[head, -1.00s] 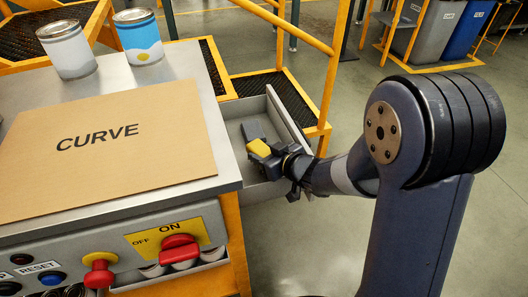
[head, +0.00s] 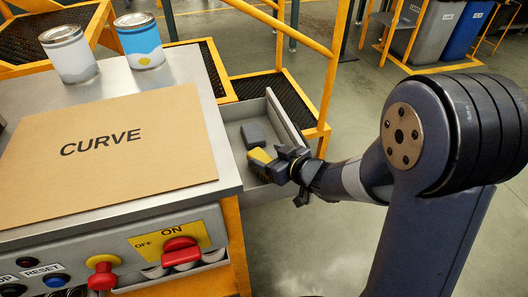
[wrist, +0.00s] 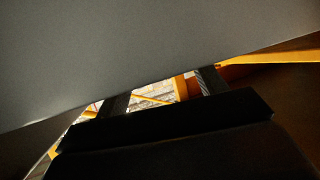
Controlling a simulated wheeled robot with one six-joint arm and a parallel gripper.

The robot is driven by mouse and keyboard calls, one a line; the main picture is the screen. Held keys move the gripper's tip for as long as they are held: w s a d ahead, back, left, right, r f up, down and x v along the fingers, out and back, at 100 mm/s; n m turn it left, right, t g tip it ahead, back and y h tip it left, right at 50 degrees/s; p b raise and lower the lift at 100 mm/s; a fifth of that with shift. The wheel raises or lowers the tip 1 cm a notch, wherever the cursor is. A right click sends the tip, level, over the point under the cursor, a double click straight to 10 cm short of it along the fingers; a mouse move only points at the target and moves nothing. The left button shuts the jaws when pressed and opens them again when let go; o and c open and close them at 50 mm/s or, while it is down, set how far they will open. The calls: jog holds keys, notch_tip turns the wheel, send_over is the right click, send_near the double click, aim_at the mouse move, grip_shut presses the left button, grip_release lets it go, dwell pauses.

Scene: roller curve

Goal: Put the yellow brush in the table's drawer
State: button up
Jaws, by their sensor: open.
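The yellow brush (head: 259,157) is inside the open drawer (head: 294,122) at the right side of the table, in the head view. Only a small yellow part of it shows, right at the tips of my gripper (head: 274,163). My gripper reaches in over the drawer from the right and is open. In the wrist view my gripper's fingers (wrist: 162,92) stand apart with no brush visible between them. A grey surface fills the upper part of that view. I cannot tell whether the brush still touches a finger.
A dark grey block (head: 253,134) shows in the drawer just beyond the brush. The tabletop holds a cardboard sheet (head: 110,155) and two cans (head: 139,40). Yellow railing (head: 333,75) stands behind the drawer. Red switches (head: 180,251) are on the table front.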

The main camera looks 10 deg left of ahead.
jog(key=p+v, duration=0.2)
jog(key=v, duration=0.7)
jog(key=shift+s+d, duration=0.1)
jog(key=shift+c, duration=0.2)
